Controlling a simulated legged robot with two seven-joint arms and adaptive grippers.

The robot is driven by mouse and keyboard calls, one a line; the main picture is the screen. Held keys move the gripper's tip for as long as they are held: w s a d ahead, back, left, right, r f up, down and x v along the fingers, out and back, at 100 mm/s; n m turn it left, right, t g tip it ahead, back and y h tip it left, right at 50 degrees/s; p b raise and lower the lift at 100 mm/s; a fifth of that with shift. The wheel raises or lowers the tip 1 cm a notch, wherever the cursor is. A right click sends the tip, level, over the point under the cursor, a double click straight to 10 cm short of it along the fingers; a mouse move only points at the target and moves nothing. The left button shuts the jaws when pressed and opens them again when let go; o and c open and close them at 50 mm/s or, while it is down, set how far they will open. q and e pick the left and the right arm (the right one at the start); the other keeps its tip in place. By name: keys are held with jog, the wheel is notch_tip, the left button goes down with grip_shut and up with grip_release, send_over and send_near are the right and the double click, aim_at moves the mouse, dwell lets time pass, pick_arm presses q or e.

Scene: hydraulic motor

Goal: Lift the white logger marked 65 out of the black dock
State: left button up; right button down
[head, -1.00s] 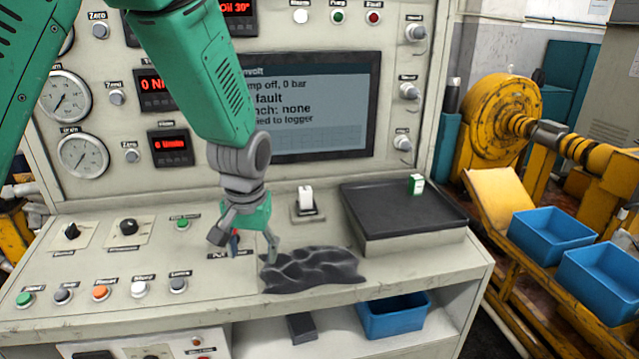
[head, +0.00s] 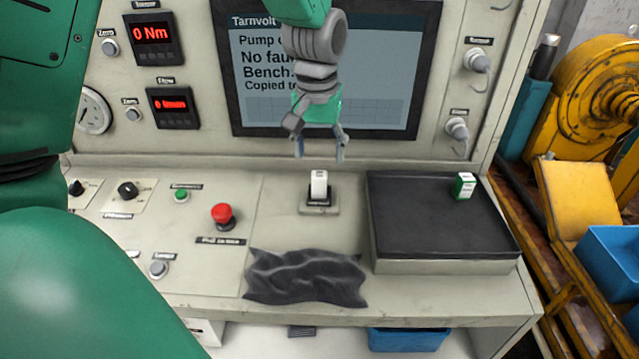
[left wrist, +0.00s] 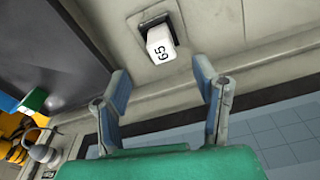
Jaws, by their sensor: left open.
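The white logger (head: 319,184) stands upright in the small black dock (head: 319,201) on the bench's sloped top. In the left wrist view the logger (left wrist: 160,43) shows the number 65 and sits in the dock (left wrist: 176,28). My left gripper (head: 319,152) is open and empty, with its fingers pointing down just above the logger, apart from it. In the left wrist view the two fingertips (left wrist: 161,78) are spread, with the logger beyond the gap between them. My right gripper is not in view.
A black-topped tray (head: 430,225) with a green and white box (head: 464,186) stands right of the dock. A crumpled dark cloth (head: 305,277) lies in front. A red stop button (head: 222,214) is to the left. The screen (head: 385,90) rises behind the gripper.

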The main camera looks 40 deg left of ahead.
aim_at(319, 175)
pick_arm(q)
jog(key=shift+w+f, duration=0.25)
jog(key=shift+f, duration=0.3)
jog(key=shift+w+f, duration=0.25)
jog(key=shift+f, duration=0.3)
jog(key=f, duration=0.4)
jog(key=shift+s+a+f, duration=0.1)
jog(key=shift+s+f, duration=0.1)
jog(key=shift+s, duration=0.05)
jog(key=shift+w+a+f, duration=0.2)
jog(key=shift+a+f, duration=0.05)
jog(key=shift+f, duration=0.1)
jog(key=shift+s+a, duration=0.15)
jog(key=shift+c, duration=1.3)
grip_shut()
